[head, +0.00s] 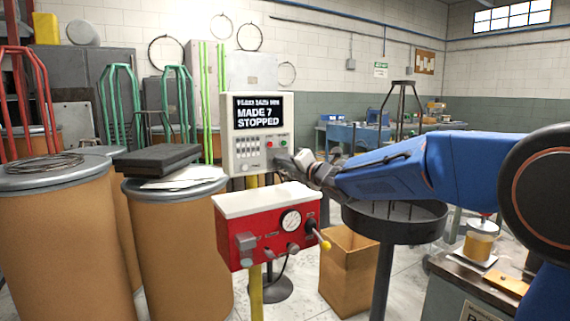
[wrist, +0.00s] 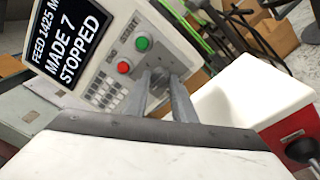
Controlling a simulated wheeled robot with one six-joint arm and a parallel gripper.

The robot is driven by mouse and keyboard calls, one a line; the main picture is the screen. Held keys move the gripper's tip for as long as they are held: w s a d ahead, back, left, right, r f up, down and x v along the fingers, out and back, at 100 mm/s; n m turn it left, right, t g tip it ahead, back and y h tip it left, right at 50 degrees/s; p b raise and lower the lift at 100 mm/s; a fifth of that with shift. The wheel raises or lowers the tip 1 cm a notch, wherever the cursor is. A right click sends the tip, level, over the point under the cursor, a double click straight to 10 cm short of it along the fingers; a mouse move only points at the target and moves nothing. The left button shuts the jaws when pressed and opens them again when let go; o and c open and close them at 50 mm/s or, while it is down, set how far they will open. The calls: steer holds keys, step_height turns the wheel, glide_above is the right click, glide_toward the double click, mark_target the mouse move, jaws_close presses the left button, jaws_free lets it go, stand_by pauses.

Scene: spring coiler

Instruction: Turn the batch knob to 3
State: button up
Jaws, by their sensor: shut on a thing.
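The white control panel (head: 240,152) stands upright on a yellow post, and its dark screen (head: 258,111) reads "MADE 7" and "STOPPED". In the wrist view the panel face (wrist: 100,75) is tilted, with a keypad, a red button (wrist: 124,67) and a green START button (wrist: 142,43). My gripper (head: 288,163) reaches in from the right at the panel's lower right corner. In the wrist view my gripper (wrist: 162,88) has both fingers shut around the small grey batch knob (wrist: 158,74), below the buttons. The fingers partly cover the knob, so its pointer and numbers cannot be read.
A red box (head: 262,235) with a white top, a gauge and a yellow-tipped lever sits just below the panel. A round black tray (head: 395,222) stands under my arm. A cardboard box (head: 348,270) is on the floor, and large drums (head: 180,250) stand at left.

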steer(key=m, duration=0.7)
steer(key=m+t+h, duration=0.1)
steer(key=m, duration=0.7)
steer(key=m+t, duration=0.1)
steer(key=m, duration=0.6)
steer(key=shift+s+a+f+m+h, duration=0.15)
steer(key=shift+a+f+m+h, duration=0.05)
steer(key=shift+f+m+h, duration=0.1)
steer(key=m, duration=0.5)
steer(key=shift+m+h, duration=0.3)
steer(key=shift+m, duration=0.1)
steer(key=o, duration=1.1)
steer(key=shift+c, duration=0.2)
